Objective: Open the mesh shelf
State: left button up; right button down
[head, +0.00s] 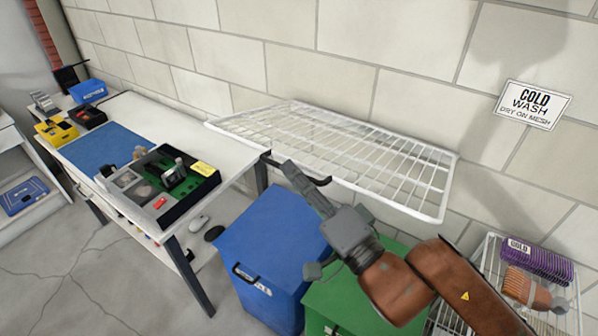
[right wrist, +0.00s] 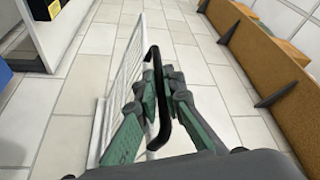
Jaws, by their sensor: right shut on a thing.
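The mesh shelf (head: 350,145) is a white wire rack in the middle of the head view. It stands out from the block wall and looks roughly level; its exact tilt is hard to tell. A curved black handle (head: 322,181) is on its front edge. My right gripper (head: 300,180) is at this handle. In the right wrist view the dark fingers (right wrist: 160,98) are closed around the handle (right wrist: 157,70), with the white mesh (right wrist: 121,88) just to their left. My left gripper is not in view.
A blue bin (head: 268,250) and a green bin (head: 350,300) stand below the shelf. A workbench (head: 215,140) with tool trays is at left. A wire basket (head: 572,320) with brushes is at lower right. A "COLD WASH" sign (head: 532,104) hangs on the wall.

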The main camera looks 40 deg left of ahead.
jog(key=shift+r, duration=0.1)
jog(key=c, duration=2.3)
grip_release()
jog(key=v, duration=1.2)
jog(key=shift+d, duration=0.1)
jog(key=shift+o, duration=0.2)
